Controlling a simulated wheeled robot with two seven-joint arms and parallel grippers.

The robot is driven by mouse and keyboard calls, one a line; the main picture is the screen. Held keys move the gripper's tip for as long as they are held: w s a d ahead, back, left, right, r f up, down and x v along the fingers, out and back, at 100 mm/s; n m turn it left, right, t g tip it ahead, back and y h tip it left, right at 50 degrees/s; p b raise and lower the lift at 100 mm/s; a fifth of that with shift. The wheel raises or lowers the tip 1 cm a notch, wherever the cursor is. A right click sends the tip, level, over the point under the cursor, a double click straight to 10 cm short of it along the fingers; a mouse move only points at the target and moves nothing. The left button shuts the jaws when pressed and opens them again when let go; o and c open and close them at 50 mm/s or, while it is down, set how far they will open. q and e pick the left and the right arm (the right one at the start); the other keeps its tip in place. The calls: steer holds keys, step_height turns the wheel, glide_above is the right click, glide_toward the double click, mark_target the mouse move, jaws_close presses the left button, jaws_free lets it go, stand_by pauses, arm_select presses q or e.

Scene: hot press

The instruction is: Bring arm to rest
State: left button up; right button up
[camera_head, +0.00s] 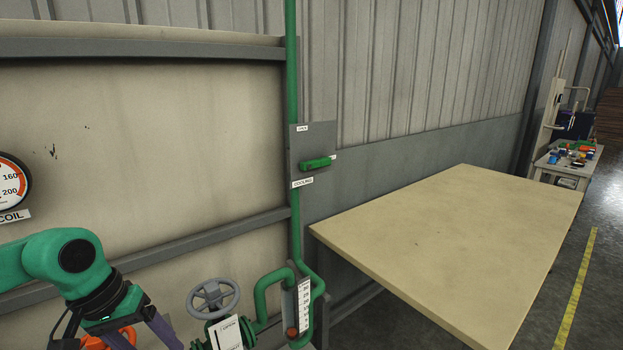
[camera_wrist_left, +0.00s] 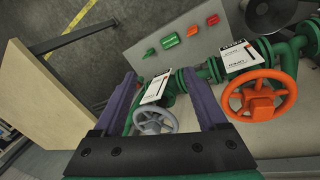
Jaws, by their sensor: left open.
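My left arm comes in from the lower left of the head view. Its gripper (camera_head: 140,337) has purple fingers that run off the bottom edge. In the left wrist view the left gripper (camera_wrist_left: 158,77) is open, with its two purple fingers apart and nothing held. A grey handwheel (camera_head: 213,298) stands just right of the gripper in the head view; in the wrist view the grey handwheel (camera_wrist_left: 155,122) shows between the fingers. An orange handwheel (camera_wrist_left: 260,95) is right of the fingers, and part of it shows behind the gripper in the head view. My right gripper is out of view.
Green pipes (camera_head: 293,220) climb the panel, with a green lever (camera_head: 318,163) and a gauge (camera_head: 12,183). A bare table (camera_head: 450,240) stands at right. A console (camera_wrist_left: 185,45) carries green and red controls. A cluttered workbench (camera_head: 566,165) stands far right.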

arm_select(q)
steer(key=w+d+r+n+t+h, duration=0.25)
steer(key=w+n+t, duration=0.2)
steer(key=n, duration=0.55)
steer(key=w+d+r+n+t+h, duration=0.1)
steer(key=w+d+n+t+h, duration=0.4)
steer(key=n, duration=0.5)
steer(key=s+a+f+n+t+y, duration=0.15)
steer(key=a+f+n+y, duration=0.45)
steer(key=n, duration=0.9)
steer(key=s+a+f+n+t+y, duration=0.1)
steer(key=a+f+n+t+y, duration=0.15)
steer(key=a+n+y, duration=0.8)
steer(key=s+d+f+n+g+h, duration=0.3)
steer(key=s+d+f+n+g, duration=0.4)
steer(key=n, duration=0.4)
steer(key=s+d+f+n+g+h, duration=0.3)
steer(key=s+d+f+n+g, duration=0.15)
steer(key=s+f+n, duration=0.55)
steer(key=s+f+g, duration=0.1)
steer(key=s+f, duration=0.1)
steer(key=f, duration=1.1)
steer(key=s+f, duration=0.2)
steer(key=f, duration=1)
steer(key=s+a+f+g, duration=0.1)
steer(key=s+a+f, duration=0.1)
steer(key=s+f, duration=1)
steer(key=s, duration=0.3)
steer(key=shift+s+a+n, duration=0.2)
steer(key=shift+a+n, duration=0.15)
